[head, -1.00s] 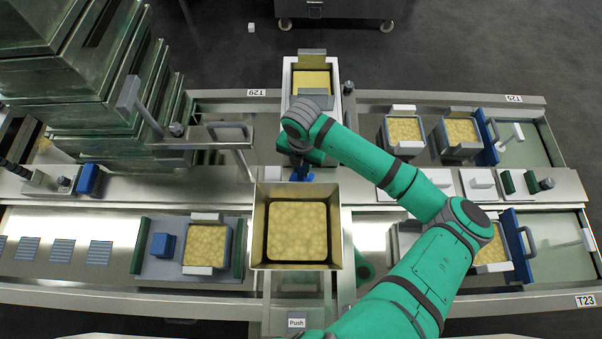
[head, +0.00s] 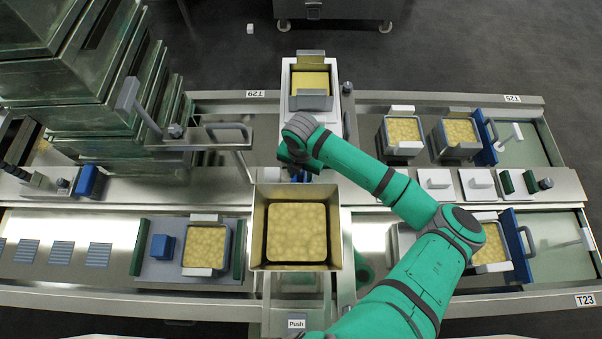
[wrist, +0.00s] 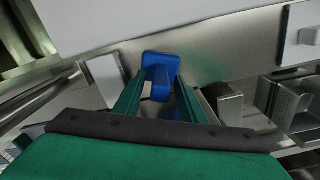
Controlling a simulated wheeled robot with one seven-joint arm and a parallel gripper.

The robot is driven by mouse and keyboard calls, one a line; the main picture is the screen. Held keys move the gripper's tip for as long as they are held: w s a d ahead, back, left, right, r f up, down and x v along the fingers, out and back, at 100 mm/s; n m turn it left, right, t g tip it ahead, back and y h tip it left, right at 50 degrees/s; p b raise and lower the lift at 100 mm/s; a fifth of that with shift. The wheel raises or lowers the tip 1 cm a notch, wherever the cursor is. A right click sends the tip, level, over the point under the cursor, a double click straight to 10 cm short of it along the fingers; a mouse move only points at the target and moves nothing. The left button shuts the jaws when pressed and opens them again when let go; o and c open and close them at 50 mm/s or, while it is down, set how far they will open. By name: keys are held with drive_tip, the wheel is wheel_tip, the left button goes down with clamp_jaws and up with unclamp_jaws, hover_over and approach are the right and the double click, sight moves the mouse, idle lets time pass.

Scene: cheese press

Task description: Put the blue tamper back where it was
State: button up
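The blue tamper (wrist: 160,62) shows in the wrist view just beyond and between my fingertips, over a bare metal surface. Its broad blue end faces away from me, and a narrower blue part points back between the fingers. My gripper (wrist: 160,88) has its two green fingers spread, with a visible gap beside the narrow part. Whether the tamper touches the metal is hard to tell. In the head view my gripper (head: 300,168) is above the strip behind the big cheese mould and hides most of the tamper.
The open cheese mould (head: 259,228) stands directly in front of my gripper. A white-framed press unit (head: 334,95) is behind it. A metal handle frame (head: 228,132) stands to the left. Other blue blocks are at the left (head: 90,180) and on a tray (head: 162,246).

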wheel_tip(320, 180, up, 12)
drive_tip(key=shift+r, duration=0.2)
idle(0.5)
idle(0.6)
